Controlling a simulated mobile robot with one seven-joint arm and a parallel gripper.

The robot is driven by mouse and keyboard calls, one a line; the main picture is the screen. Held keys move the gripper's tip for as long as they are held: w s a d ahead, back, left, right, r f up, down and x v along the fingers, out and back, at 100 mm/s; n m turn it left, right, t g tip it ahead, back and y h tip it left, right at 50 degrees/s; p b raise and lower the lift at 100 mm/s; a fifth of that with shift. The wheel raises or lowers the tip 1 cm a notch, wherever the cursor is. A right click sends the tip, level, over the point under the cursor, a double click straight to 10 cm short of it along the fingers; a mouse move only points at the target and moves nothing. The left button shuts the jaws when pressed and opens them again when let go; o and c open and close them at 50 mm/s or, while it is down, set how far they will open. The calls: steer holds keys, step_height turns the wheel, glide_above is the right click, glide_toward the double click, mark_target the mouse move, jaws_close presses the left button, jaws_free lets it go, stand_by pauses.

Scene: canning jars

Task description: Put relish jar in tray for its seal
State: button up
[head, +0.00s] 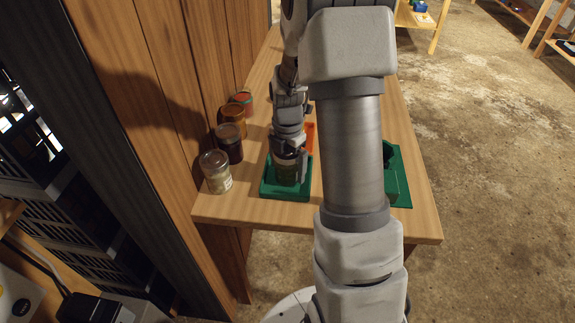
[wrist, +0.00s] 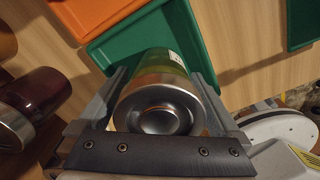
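The relish jar (head: 286,175), glass with green contents, is upright at the green tray (head: 284,195) near the front edge of the table. In the head view it appears within the tray's walls; I cannot tell whether its base touches the tray floor. My gripper (head: 290,161) points down with its fingers on both sides of the jar and appears shut on it. In the wrist view the jar's metal lid (wrist: 163,112) sits between the fingers (wrist: 161,90), with the green tray (wrist: 118,48) behind it.
An orange tray (head: 309,136) lies behind the green one, partly hidden. Along the left wall stand a pale jar (head: 215,173), dark jar (head: 229,145), orange-brown jar (head: 233,121) and red jar (head: 244,102).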

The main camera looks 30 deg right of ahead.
step_height(320, 180, up, 12)
steer(key=shift+r+p, duration=0.25)
steer(key=shift+p, duration=0.95)
steer(key=s+a+r+m+t, duration=0.2)
steer(key=s+a+r+m, duration=0.5)
steer(key=r+m, duration=0.25)
steer(key=s+a+r+m+t, duration=0.2)
steer(key=s+a+m, duration=0.1)
steer(key=s+m, duration=0.3)
steer(key=s+a+r+m+t, duration=0.2)
steer(key=s+a+m, duration=0.1)
steer(key=s+m, duration=0.35)
step_height(320, 180, up, 6)
steer(key=p, duration=0.6)
steer(key=shift+w+d, duration=0.25)
steer(key=shift+w, duration=0.2)
